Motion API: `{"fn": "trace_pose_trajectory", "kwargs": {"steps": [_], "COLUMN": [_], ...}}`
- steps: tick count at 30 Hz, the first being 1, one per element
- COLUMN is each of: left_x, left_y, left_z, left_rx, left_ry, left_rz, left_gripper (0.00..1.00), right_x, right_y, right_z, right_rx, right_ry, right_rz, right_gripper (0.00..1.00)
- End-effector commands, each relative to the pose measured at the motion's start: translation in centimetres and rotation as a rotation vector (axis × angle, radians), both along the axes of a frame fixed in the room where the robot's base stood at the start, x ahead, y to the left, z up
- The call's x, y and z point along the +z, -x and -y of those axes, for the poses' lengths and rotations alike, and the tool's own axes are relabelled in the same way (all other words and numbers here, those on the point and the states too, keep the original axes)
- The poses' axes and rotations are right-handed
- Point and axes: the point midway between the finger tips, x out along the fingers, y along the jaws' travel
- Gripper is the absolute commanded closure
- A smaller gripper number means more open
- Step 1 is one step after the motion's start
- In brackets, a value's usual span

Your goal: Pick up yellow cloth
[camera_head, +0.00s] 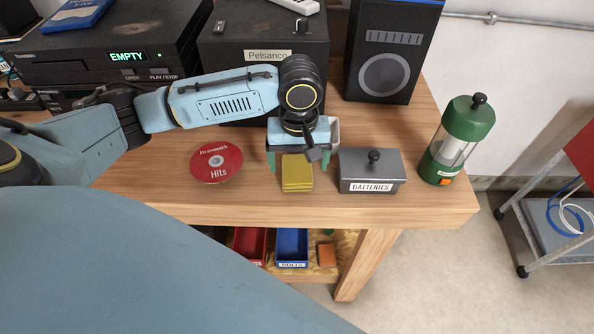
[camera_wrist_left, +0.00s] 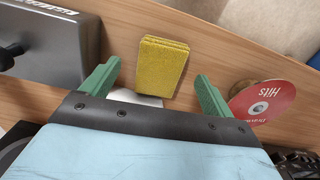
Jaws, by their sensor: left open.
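The yellow cloth (camera_head: 297,173) is a small folded stack lying on the wooden table near its front edge. It also shows in the left wrist view (camera_wrist_left: 162,68), ahead of and between the two green fingers. My left gripper (camera_head: 298,166) is open above the cloth, with one finger to each side of it. In the left wrist view the gripper (camera_wrist_left: 157,90) holds nothing. The far end of the cloth is partly hidden by the gripper in the head view. My right gripper is not in view.
A grey batteries box (camera_head: 371,171) stands close right of the cloth. A red disc (camera_head: 216,162) lies to the left. A green lantern (camera_head: 458,140) stands at the right table edge. A black speaker (camera_head: 391,55) and black equipment (camera_head: 262,35) line the back.

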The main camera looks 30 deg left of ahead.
Motion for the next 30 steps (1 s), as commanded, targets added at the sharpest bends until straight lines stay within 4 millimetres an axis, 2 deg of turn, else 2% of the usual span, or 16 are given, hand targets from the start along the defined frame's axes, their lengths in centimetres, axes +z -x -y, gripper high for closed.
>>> {"fn": "trace_pose_trajectory", "kwargs": {"steps": [1, 6, 15, 26, 30], "left_x": [-1.1, -3.1, -3.5, -3.5, -3.5], "left_y": [0.2, 0.2, 0.2, 0.2, 0.2], "left_z": [-0.2, -0.3, -0.2, -0.2, -0.2], "left_rx": [0.001, 0.000, -0.002, -0.002, -0.002], "left_ry": [-0.003, -0.002, -0.001, -0.001, -0.001], "left_rz": [-0.005, -0.002, 0.001, 0.001, 0.001], "left_gripper": [0.13, 0.13, 0.13, 0.60, 0.61], "right_x": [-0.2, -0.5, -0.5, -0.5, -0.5], "right_y": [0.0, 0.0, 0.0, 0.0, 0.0], "right_z": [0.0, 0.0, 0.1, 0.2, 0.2], "right_rx": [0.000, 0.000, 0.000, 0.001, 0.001], "right_ry": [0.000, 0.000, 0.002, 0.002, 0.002], "right_rz": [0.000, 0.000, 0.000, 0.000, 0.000], "right_gripper": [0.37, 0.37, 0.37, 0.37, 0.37]}}
